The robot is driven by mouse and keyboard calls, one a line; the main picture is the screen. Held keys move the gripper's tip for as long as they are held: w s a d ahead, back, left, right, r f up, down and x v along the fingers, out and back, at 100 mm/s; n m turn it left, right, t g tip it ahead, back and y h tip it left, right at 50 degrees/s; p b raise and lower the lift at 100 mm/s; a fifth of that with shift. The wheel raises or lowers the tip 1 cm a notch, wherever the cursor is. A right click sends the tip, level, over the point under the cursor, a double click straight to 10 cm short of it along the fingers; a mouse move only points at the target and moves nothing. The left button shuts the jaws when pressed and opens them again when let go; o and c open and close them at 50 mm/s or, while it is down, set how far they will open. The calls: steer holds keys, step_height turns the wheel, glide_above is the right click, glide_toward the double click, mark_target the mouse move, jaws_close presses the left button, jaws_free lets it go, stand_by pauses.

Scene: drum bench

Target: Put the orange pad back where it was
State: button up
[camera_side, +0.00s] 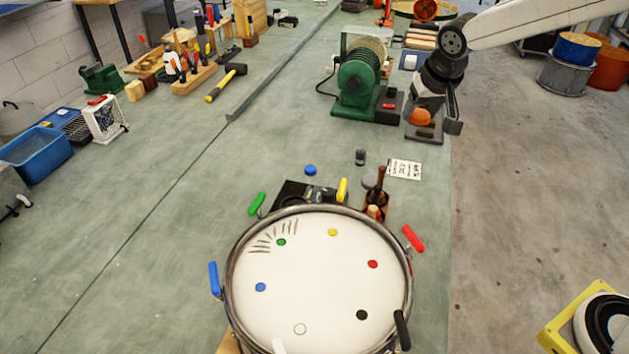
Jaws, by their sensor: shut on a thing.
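The orange pad (420,117) is at the upper right, low between the fingers of my gripper (433,118). My gripper is shut on it, pointing down near the bench's right edge. A dark block (424,134) shows just below the pad. I cannot tell whether the pad touches it. The pad's far side is hidden by the gripper.
A green grinder-like machine (358,82) stands close left of the gripper. A round drum (318,312) with coloured dots and coloured handles fills the front. The bench's left middle is clear.

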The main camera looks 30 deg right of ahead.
steer(key=w+a+f, duration=0.2)
steer(key=w+f, duration=0.4)
steer(key=w, duration=0.4)
steer(key=n, duration=0.1)
glide_above(339, 176)
steer(key=s, duration=0.1)
step_height(339, 176, down, 10)
steer(key=shift+s+a+f+y, duration=0.15)
steer(key=shift+s+f+y, duration=0.05)
steer(key=shift+f+y, duration=0.1)
steer(key=shift+f, duration=4.95)
steer(key=shift+f, duration=0.15)
steer(key=o, duration=1.3)
